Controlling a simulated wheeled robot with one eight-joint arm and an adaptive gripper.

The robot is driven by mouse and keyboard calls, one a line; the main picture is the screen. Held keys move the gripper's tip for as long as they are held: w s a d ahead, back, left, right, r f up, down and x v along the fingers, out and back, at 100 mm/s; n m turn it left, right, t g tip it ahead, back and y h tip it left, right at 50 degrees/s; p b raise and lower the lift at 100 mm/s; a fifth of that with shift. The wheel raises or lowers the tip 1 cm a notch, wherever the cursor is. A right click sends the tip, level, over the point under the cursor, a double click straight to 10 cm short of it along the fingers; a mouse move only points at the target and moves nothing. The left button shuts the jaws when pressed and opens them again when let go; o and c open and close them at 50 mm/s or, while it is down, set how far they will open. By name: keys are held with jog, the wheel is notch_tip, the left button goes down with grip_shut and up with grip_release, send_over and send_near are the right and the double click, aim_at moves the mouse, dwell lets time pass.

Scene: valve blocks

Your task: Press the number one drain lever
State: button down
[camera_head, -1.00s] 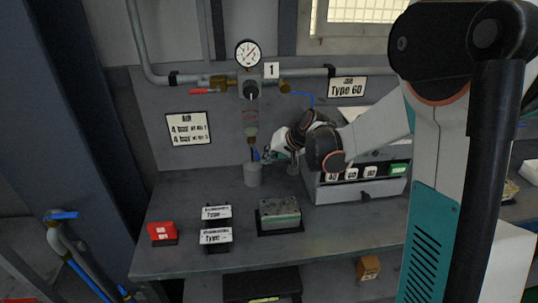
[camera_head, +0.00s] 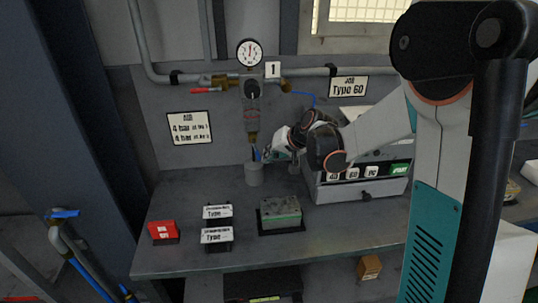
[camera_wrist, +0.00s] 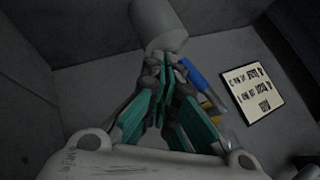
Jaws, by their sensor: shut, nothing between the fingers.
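The number 1 plate (camera_head: 272,70) is on the wall panel beside a round gauge (camera_head: 249,52). Below them hangs the air unit (camera_head: 252,112) with a brass lower end (camera_head: 252,137). A small blue lever (camera_head: 266,152) shows just below and right of that brass end; it also shows in the wrist view (camera_wrist: 203,80). My gripper (camera_head: 273,153) is beside the lever, partly hidden by my arm. In the wrist view my gripper's teal fingers (camera_wrist: 170,66) are shut and empty, close to the lever. I cannot tell whether they touch it.
A grey cup (camera_head: 253,175) stands on the bench below the unit. A red-handled valve (camera_head: 204,91) is on the pipe at left. A grey box with buttons (camera_head: 360,190) stands right of my gripper.

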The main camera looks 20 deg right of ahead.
dwell(0.4)
jog(key=v, duration=1.2)
jog(key=shift+s+f, duration=0.1)
